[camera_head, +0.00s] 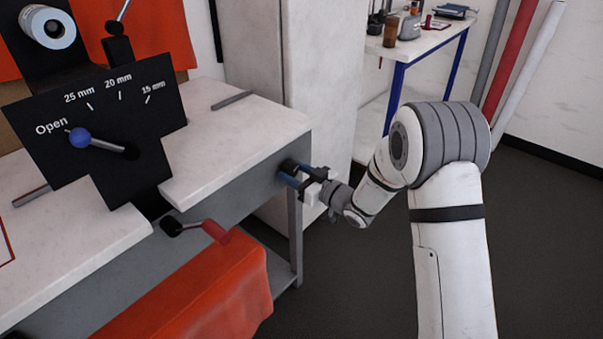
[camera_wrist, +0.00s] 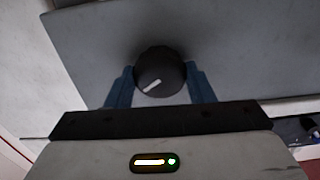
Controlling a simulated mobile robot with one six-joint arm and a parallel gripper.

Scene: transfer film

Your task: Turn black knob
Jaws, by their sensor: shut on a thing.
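The black knob (camera_wrist: 160,74) sits on the grey front panel of the bench and fills the middle of the wrist view. A white mark on its face points to the lower left. My gripper (camera_wrist: 161,86) has blue fingers on both sides of the knob and is shut on it. In the head view my gripper (camera_head: 291,174) reaches the bench's grey side near its right corner. The knob (camera_head: 288,165) is mostly hidden there by the fingers.
A black panel (camera_head: 70,170) marked Open, 25 mm, 20 mm and 15 mm carries a blue-ended lever (camera_head: 80,138). A red-handled lever (camera_head: 215,231) sticks out below it. Orange cloth (camera_head: 205,290) lies under the bench. A blue-legged table (camera_head: 396,85) stands behind; the floor at right is clear.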

